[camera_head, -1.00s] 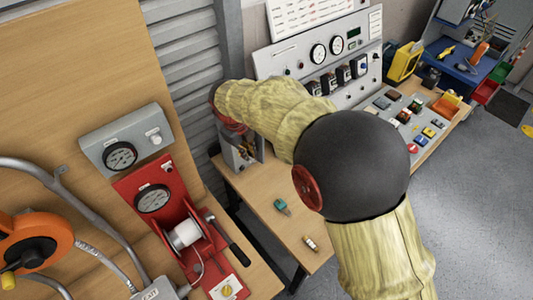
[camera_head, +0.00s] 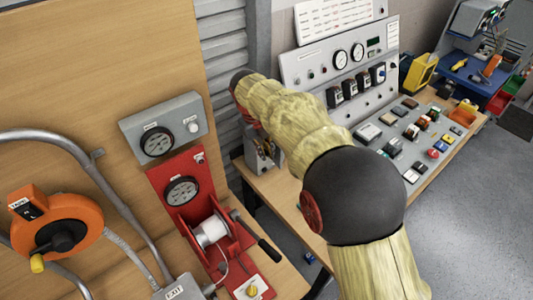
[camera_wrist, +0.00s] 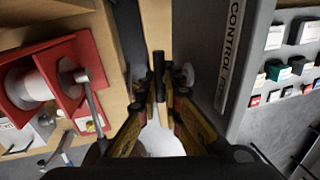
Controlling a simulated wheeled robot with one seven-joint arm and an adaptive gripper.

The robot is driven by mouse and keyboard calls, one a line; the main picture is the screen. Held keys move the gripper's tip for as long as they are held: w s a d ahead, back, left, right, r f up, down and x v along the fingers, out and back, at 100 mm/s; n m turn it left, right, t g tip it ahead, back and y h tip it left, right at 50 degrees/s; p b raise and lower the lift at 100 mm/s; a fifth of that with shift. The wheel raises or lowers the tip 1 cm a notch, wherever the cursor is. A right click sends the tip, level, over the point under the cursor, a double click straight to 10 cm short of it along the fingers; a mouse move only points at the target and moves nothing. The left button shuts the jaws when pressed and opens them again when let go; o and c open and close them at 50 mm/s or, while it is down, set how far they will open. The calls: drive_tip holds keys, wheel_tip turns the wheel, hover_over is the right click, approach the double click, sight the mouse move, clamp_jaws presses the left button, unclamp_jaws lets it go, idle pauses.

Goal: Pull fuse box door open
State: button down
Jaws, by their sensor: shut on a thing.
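A small grey metal box-like thing (camera_head: 262,158) stands at the near left end of the right bench, below my wrist in the head view. I cannot tell for sure whether it is the fuse box, and no door outline is clear. My gripper (camera_wrist: 158,92) shows in the wrist view with its fingers close together on a dark upright bar (camera_wrist: 158,72), which looks like a handle. My arm and wrist hide much of this spot in the head view.
A red winch (camera_head: 210,232) and a grey gauge box (camera_head: 163,128) are on the left. A grey control panel (camera_head: 345,55) stands behind the right bench. A switch board (camera_head: 420,135) lies on that bench. Open floor (camera_head: 470,230) is at the right.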

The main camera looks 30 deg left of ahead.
drive_tip(key=shift+a+r, duration=0.1)
drive_tip(key=shift+r, duration=0.05)
drive_tip(key=c, duration=2.2)
unclamp_jaws()
drive_tip(key=shift+c, duration=0.2)
wheel_tip(320, 180, up, 12)
drive_tip(key=s+a, duration=0.1)
drive_tip(key=s, duration=0.1)
drive_tip(key=shift+f, duration=0.2)
